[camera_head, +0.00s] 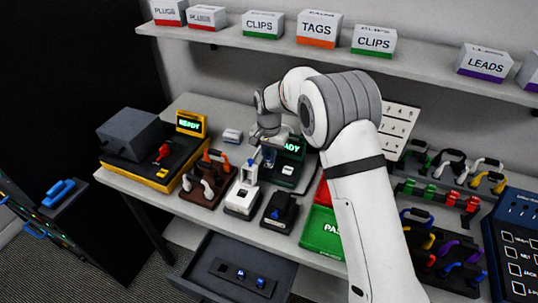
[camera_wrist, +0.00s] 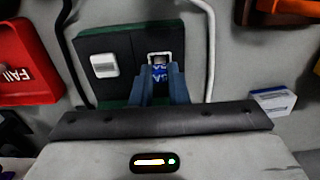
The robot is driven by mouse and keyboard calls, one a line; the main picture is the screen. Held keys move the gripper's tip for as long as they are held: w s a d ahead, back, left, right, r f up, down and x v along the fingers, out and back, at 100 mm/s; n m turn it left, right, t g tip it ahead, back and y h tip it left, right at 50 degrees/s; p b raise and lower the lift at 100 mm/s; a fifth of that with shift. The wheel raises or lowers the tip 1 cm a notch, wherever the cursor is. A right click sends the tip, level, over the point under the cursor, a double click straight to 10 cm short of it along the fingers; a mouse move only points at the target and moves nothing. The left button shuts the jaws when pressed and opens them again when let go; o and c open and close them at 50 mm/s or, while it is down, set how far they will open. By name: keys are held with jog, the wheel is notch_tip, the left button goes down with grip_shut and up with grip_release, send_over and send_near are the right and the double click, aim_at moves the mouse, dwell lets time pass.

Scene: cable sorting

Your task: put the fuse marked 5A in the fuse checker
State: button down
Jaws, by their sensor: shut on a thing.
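The fuse checker is a green device with a dark top (camera_wrist: 122,45). In the head view the green device (camera_head: 279,178) stands mid-bench behind the white press, its lit screen partly hidden by my arm and ending in "ADY". My gripper (camera_wrist: 160,85) has blue fingers shut on a small blue fuse (camera_wrist: 159,72). The fuse is at the checker's light-rimmed slot; I cannot tell how deep it sits. Its marking is not readable. My gripper (camera_head: 268,156) comes down over the checker in the head view. A pale square (camera_wrist: 104,64) sits beside the slot.
An open drawer (camera_head: 212,262) below holds a dark rack with two small blue pieces. A yellow-black station (camera_head: 150,175) reading READY is at left. A red FAIL tray (camera_wrist: 25,65) and a green PASS tray (camera_head: 322,232) are near. A small white-blue box (camera_wrist: 273,101) lies on the bench.

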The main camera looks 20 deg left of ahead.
jog(key=shift+f, duration=0.15)
dwell(0.4)
jog(key=c, duration=0.8)
grip_release()
jog(key=shift+o, duration=0.2)
jog(key=shift+r+p, duration=1.95)
jog(key=shift+r, duration=2.1)
